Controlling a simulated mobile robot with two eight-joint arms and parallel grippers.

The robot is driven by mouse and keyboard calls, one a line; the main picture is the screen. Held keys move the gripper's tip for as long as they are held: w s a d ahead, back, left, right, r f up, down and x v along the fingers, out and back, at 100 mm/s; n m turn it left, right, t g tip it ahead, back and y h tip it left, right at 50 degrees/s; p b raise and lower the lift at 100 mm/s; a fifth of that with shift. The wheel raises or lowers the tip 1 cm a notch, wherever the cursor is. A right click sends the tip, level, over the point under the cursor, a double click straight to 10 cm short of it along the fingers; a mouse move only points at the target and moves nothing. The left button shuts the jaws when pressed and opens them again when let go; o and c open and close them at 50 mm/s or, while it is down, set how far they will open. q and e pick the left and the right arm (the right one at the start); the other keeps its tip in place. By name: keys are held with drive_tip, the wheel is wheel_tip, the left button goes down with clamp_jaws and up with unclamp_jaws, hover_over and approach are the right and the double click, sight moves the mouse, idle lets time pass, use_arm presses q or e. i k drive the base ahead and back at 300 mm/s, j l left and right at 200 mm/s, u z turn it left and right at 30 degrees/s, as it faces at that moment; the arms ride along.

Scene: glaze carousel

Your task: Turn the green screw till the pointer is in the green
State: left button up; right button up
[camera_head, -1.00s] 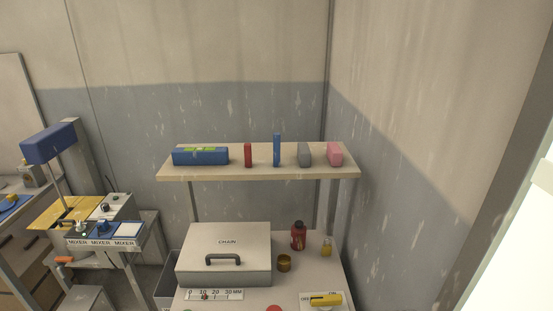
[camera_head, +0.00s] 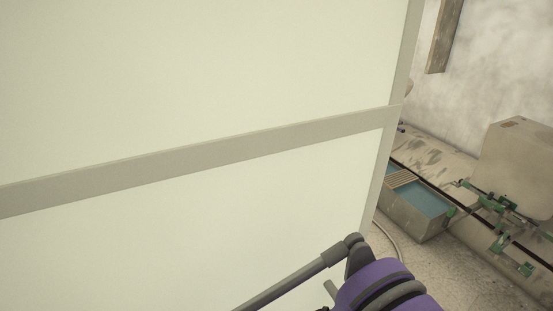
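No green screw and no pointer that I can make out show in the head view. Some small green parts (camera_head: 501,203) sit on a long bench at the right, too small to tell whether any is a screw. A purple and dark grey piece at the bottom edge looks like part of my own arm. Neither gripper's fingertips are in view.
A large pale panel (camera_head: 200,80) with a grey crossbar (camera_head: 200,160) fills the left and middle, close by. Beyond its edge at right stand a basin (camera_head: 422,205) with blue liquid and a big beige box (camera_head: 520,165). A hose (camera_head: 387,238) lies near the floor.

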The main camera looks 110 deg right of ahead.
sight(499, 206)
drive_tip(key=j+z, duration=0.1)
drive_tip(key=z, duration=0.9)
drive_tip(key=j+z, duration=0.15)
drive_tip(key=z, duration=2.1)
drive_tip(key=j+z, duration=0.1)
drive_tip(key=z, duration=1.45)
drive_tip(key=i+j+z, duration=0.1)
drive_tip(key=z, duration=0.45)
drive_tip(key=k+l, duration=0.1)
drive_tip(key=i+l+z, duration=0.45)
drive_tip(key=i+l, duration=0.2)
drive_tip(key=i+l+u, duration=0.15)
drive_tip(key=i, duration=0.3)
drive_tip(key=i+l+u, duration=0.2)
drive_tip(key=i, duration=0.3)
drive_tip(key=i+l+u, duration=0.15)
drive_tip(key=i, duration=0.3)
drive_tip(key=i+j+u, duration=0.1)
drive_tip(key=i+u, duration=0.25)
drive_tip(key=i, duration=1.15)
